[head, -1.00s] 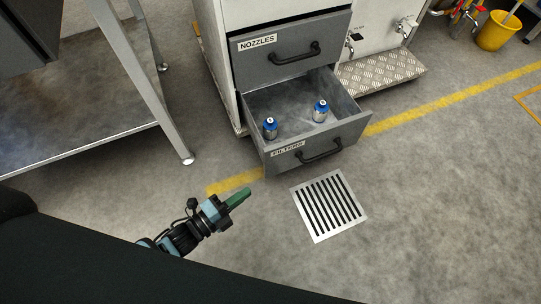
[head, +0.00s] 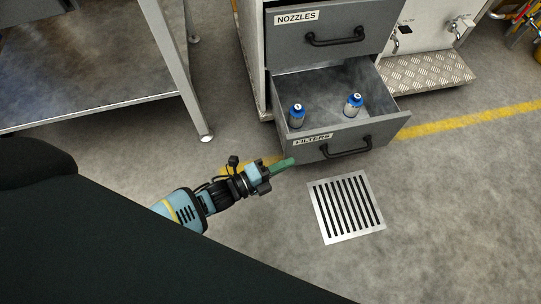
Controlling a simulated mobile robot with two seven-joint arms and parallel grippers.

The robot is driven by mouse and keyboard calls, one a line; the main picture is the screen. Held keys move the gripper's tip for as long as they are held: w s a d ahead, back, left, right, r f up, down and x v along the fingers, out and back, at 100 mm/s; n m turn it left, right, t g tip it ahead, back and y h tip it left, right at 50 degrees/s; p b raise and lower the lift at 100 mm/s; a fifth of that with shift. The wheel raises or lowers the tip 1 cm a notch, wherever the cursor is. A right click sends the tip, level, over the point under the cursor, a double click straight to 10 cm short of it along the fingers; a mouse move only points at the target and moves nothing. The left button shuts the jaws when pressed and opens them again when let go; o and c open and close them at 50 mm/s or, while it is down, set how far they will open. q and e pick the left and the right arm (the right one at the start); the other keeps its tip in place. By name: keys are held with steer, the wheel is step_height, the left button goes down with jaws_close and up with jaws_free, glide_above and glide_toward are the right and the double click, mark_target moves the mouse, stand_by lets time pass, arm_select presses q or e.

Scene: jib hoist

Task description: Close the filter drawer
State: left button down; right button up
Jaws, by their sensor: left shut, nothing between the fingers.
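The filter drawer (head: 376,134), labelled FILTERS, stands pulled out from the cabinet at the centre. Its inside shows, with two blue-capped filters (head: 354,106) standing upright, one at the left and one toward the right. A black bar handle (head: 346,147) is on its front. My left gripper (head: 284,164) has green fingers that are shut and empty. In the picture its tips lie just left of and below the drawer front's lower left corner; I cannot tell whether they touch. My right gripper is not in view.
The NOZZLES drawer (head: 369,27) above is shut. A metal table with a shelf (head: 90,85) stands at the left, its leg near the cabinet. A floor grate (head: 346,207) lies in front of the drawer. A treadplate step (head: 430,72) is at the right. The lower right floor is clear.

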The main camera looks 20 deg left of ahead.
arm_select(q)
steer(key=w+b, duration=0.2)
steer(key=w, duration=0.3)
steer(key=shift+w+a, duration=0.2)
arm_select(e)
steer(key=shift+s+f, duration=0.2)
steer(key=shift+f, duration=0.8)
arm_select(q)
steer(key=shift+a, duration=0.1)
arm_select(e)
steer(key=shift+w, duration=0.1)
